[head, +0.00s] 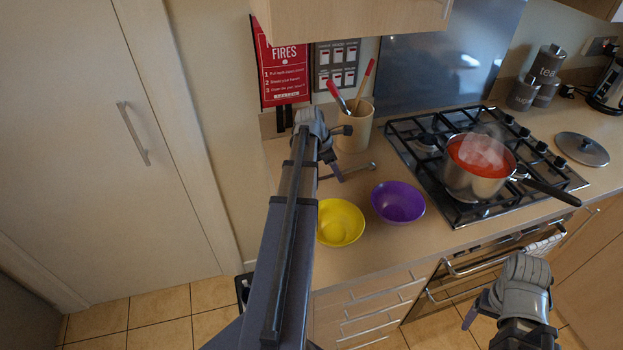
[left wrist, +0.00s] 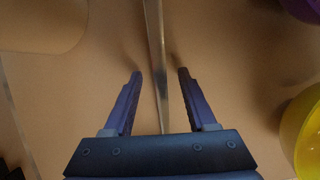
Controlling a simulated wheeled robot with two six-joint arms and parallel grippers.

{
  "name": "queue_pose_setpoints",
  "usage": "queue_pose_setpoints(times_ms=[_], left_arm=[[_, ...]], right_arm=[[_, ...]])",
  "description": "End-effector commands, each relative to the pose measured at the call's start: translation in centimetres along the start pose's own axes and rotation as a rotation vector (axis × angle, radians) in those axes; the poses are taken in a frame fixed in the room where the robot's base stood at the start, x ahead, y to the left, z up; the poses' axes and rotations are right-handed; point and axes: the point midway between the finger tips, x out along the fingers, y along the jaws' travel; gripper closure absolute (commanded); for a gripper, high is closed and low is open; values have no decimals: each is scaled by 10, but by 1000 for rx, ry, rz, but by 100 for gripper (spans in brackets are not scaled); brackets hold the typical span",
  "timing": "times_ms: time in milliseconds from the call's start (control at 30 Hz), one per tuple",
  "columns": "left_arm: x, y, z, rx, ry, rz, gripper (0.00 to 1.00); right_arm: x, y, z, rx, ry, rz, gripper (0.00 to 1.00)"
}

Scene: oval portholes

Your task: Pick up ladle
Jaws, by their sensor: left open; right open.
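The ladle (head: 358,171) lies on the wooden counter, behind the yellow and purple bowls; much of it is hidden by my left arm and gripper. In the left wrist view its thin metal handle (left wrist: 156,45) runs lengthwise between the two fingers. My left gripper (head: 336,171) is over the counter at the ladle. In the left wrist view its fingers (left wrist: 160,73) are open, one on each side of the handle, with gaps. My right gripper (head: 470,316) is open and empty, low in front of the oven, away from the ladle.
A yellow bowl (head: 341,222) and a purple bowl (head: 398,202) stand near the counter's front edge. A utensil crock (head: 354,132) stands behind the ladle. A steaming pot (head: 476,181) of red liquid sits on the gas hob (head: 452,211), its lid (head: 582,149) to the right.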

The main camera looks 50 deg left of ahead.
Motion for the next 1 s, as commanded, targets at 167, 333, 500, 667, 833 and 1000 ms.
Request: queue_pose_setpoints(times_ms=[167,333,500,667,833,1000], left_arm=[[-1,0,0,0,0,0,53],[-1,0,0,0,0,0,72],[-1,0,0,0,0,0,91],[-1,0,0,0,0,0,100],[-1,0,0,0,0,0,100],[-1,0,0,0,0,0,100]], right_arm=[[-1,0,0,0,0,0,24],[-1,0,0,0,0,0,24],[-1,0,0,0,0,0,24],[-1,0,0,0,0,0,24],[-1,0,0,0,0,0,24],[-1,0,0,0,0,0,24]])
